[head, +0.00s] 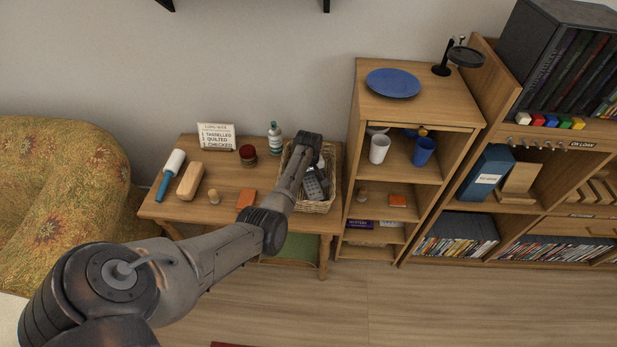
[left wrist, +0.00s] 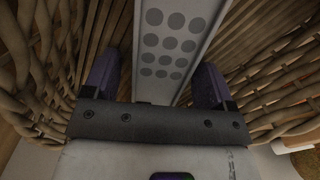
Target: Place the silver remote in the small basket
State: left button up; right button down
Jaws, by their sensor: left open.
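The small wicker basket (head: 326,206) stands at the right end of the low wooden table. A grey, silver-looking remote (head: 316,187) with buttons lies inside it; part of it is hidden by my arm. My left gripper (head: 305,150) is over the basket and partly hides it. In the left wrist view, the silver remote (left wrist: 180,38) with dark round buttons lies between the two fingers of my open left gripper (left wrist: 157,88), with woven basket walls (left wrist: 283,75) on both sides. Whether a finger touches the remote is unclear. My right gripper is not in view.
The table also holds a lint roller (head: 170,172), a wooden block (head: 190,180), a small sign (head: 216,136), a dark red jar (head: 248,155), a bottle (head: 275,139) and an orange box (head: 246,199). A shelf unit (head: 392,110) stands close right of the basket.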

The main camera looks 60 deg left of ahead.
pick_arm(q)
notch_tip(320, 180, up, 12)
jog(key=p, duration=0.3)
jog(key=shift+r+p, duration=0.2)
jog(key=shift+p, duration=0.1)
dwell(0.4)
